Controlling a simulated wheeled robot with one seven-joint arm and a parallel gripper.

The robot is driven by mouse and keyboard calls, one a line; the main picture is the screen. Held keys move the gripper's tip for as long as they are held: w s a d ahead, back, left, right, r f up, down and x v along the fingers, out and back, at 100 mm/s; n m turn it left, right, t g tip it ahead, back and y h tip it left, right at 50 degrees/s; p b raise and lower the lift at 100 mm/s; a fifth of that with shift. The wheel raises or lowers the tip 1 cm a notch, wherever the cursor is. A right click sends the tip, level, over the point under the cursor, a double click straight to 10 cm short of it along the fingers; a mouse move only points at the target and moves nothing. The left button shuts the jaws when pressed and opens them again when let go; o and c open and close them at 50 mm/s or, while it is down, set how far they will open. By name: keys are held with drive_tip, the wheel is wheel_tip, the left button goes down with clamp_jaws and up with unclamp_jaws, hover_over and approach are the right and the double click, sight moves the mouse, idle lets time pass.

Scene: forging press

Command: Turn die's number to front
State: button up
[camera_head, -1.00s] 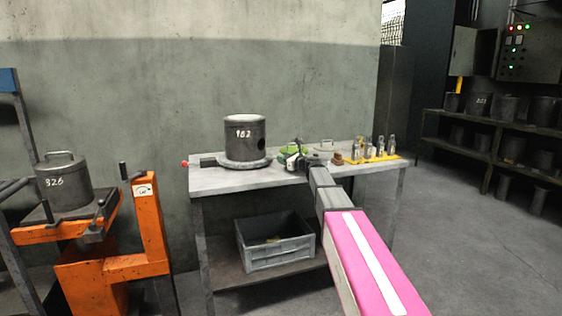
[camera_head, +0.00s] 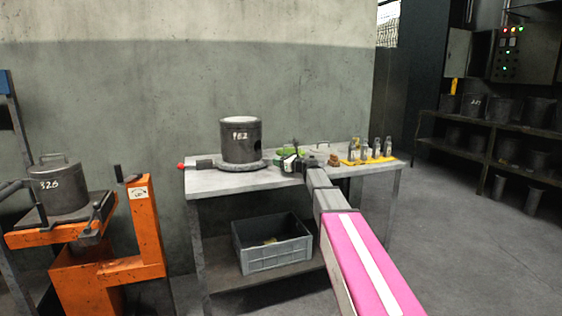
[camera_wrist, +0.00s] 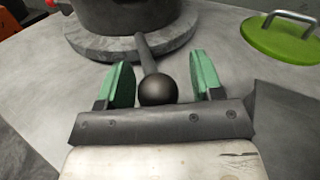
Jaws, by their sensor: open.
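The die (camera_head: 241,149) is a dark grey cylinder on a round turntable (camera_head: 238,165) on the workbench. Its white number, seemingly 182, shows on the side facing the head camera. In the wrist view the die's lower part (camera_wrist: 125,14) and the turntable (camera_wrist: 88,43) are at the top. A rod with a black ball knob (camera_wrist: 158,89) reaches from the turntable toward my gripper (camera_wrist: 163,80). My gripper's green fingers are open, one each side of the knob, with gaps visible. In the head view my gripper (camera_head: 291,163) is right of the die.
A green lid with a handle (camera_wrist: 288,38) lies right of my gripper. A yellow tray (camera_head: 368,160) with several small bottles stands at the bench's right end. A grey crate (camera_head: 272,256) is on the lower shelf. An orange stand (camera_head: 143,225) is at left.

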drive_tip(key=v, duration=1)
drive_tip(key=shift+s+d, duration=0.15)
drive_tip(key=shift+d, duration=0.05)
drive_tip(key=shift+c, duration=0.2)
